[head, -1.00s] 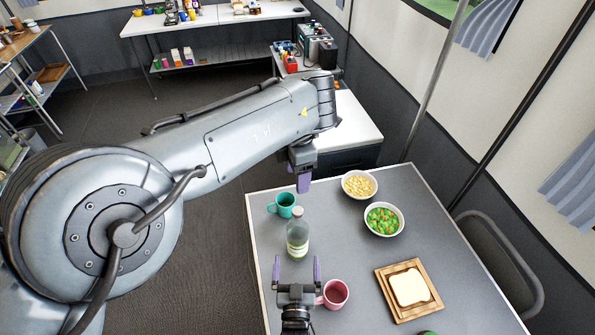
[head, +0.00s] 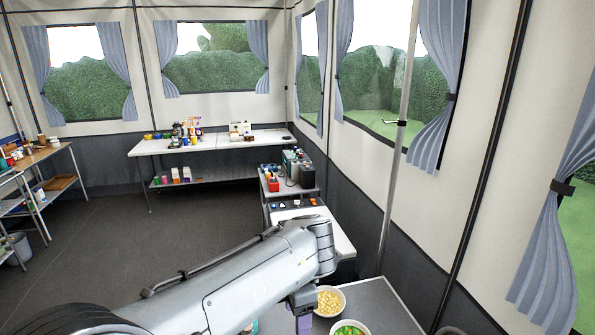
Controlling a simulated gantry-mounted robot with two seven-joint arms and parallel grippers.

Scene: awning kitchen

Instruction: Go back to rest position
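My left arm reaches in from the lower left of the head view. My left gripper (head: 303,321) hangs from its end at the bottom edge, with purple fingers partly cut off. I cannot tell whether it is open or shut. It hangs just left of a white bowl of yellowish pieces (head: 328,302) on the grey table (head: 385,307). My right gripper is out of view.
A bowl of green and orange pieces (head: 349,328) is cut off at the bottom edge. A white table with goods (head: 215,146) stands at the back, and a shelf (head: 48,190) at the left. A grey pole (head: 392,190) rises beyond the table. The floor between is clear.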

